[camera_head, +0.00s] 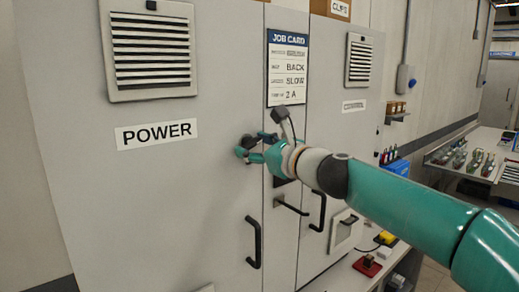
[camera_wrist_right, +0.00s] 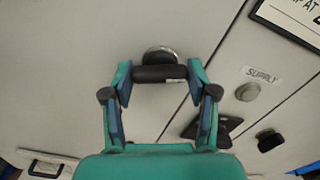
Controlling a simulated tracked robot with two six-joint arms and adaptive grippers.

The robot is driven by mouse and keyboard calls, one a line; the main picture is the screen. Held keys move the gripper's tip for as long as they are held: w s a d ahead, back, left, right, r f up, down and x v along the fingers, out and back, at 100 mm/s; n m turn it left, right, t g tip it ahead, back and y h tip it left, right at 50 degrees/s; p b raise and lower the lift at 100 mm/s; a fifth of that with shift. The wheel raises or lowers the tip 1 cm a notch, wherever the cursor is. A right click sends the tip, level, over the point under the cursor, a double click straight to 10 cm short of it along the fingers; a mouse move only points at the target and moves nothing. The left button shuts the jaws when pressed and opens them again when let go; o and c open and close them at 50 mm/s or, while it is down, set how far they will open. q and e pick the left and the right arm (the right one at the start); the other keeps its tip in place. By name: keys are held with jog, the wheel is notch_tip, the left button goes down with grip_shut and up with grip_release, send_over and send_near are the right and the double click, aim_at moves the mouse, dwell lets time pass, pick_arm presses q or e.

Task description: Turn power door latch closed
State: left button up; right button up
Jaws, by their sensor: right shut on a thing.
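The grey power door (camera_head: 140,200) with its POWER label (camera_head: 156,133) fills the left of the head view and looks shut. Its latch (camera_head: 248,141) is a dark grip near the door's right edge, partly hidden by my right gripper (camera_head: 252,151). In the right wrist view the latch shows as a black bar (camera_wrist_right: 158,74) on a round metal base (camera_wrist_right: 158,55). The bar lies across between the two fingertips of my right gripper (camera_wrist_right: 160,80), which is shut on its ends. My left gripper is not in view.
A black pull handle (camera_head: 253,243) stands out below the latch. The control cabinet (camera_head: 340,100) is to the right, with another handle (camera_head: 318,211). A job card (camera_head: 288,67) hangs between them. A round SUPPLY button (camera_wrist_right: 248,91) is near the gripper. A bench (camera_head: 470,160) stands far right.

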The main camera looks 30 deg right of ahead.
jog(key=n+b, duration=0.1)
jog(key=n, duration=0.2)
jog(key=shift+n, duration=0.4)
jog(key=n+b, duration=0.1)
jog(key=n, duration=0.2)
jog(key=shift+n, duration=0.3)
jog(key=n+b, duration=0.2)
jog(key=n, duration=0.2)
jog(key=shift+f+n, duration=0.1)
jog(key=shift+n, duration=0.3)
jog(key=shift+n+b, duration=0.35)
jog(key=shift+n, duration=0.35)
jog(key=shift+a+f, duration=0.1)
jog(key=o, duration=1.2)
jog(key=shift+w, duration=0.1)
jog(key=shift+c, duration=0.2)
jog(key=shift+r, duration=0.2)
